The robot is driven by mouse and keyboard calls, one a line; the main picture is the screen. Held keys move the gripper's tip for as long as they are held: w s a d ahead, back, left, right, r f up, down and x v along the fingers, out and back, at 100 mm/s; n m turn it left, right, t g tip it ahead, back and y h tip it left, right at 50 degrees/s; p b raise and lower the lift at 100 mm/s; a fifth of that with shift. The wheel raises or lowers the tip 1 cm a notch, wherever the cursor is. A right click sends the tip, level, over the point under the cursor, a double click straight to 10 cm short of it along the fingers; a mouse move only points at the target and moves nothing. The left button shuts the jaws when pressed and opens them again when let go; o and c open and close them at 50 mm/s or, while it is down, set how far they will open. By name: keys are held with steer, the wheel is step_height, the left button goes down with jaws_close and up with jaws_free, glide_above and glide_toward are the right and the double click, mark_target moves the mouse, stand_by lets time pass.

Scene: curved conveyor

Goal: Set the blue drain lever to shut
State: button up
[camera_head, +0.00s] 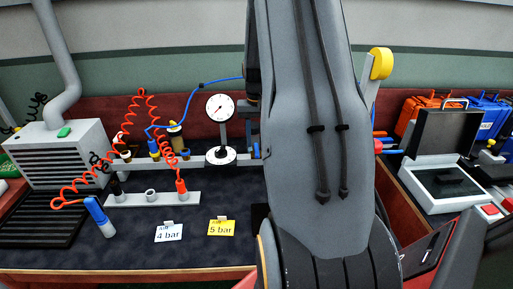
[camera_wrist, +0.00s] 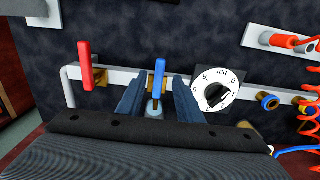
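The blue drain lever (camera_wrist: 159,72) shows in the wrist view as a small upright blue handle, on a brass fitting at the pale pipe (camera_wrist: 115,84). My gripper (camera_wrist: 159,84) is open, with one dark finger on each side of the blue lever. Gaps show between the lever and both fingers; I cannot tell how deep the lever sits between them. In the head view my arm hides the gripper and the lever.
A red lever (camera_wrist: 85,66) stands left of my gripper in the wrist view. A white dial (camera_wrist: 214,84), appearing upside down, is close to the right finger. In the head view a gauge (camera_head: 219,107), red coiled hoses (camera_head: 133,120) and tags (camera_head: 169,233) lie left of my arm.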

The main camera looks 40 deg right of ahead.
mark_target(257, 151)
steer(key=shift+r+b, duration=0.4)
steer(key=shift+r, duration=1.6)
steer(key=s+a+r+n, duration=0.1)
steer(key=a+n, duration=0.1)
steer(key=a, duration=0.7)
steer(key=s+a+r+n, duration=0.1)
steer(key=s+a+n, duration=0.1)
steer(key=a, duration=0.8)
steer(key=s+a+f+n+t, duration=0.1)
steer(key=s+a+n, duration=0.2)
steer(key=s+a, duration=0.7)
steer(key=a, duration=0.4)
steer(key=shift+s+a+f+n, duration=0.15)
steer(key=shift+s+a+n, duration=0.1)
steer(key=shift+s+n, duration=0.15)
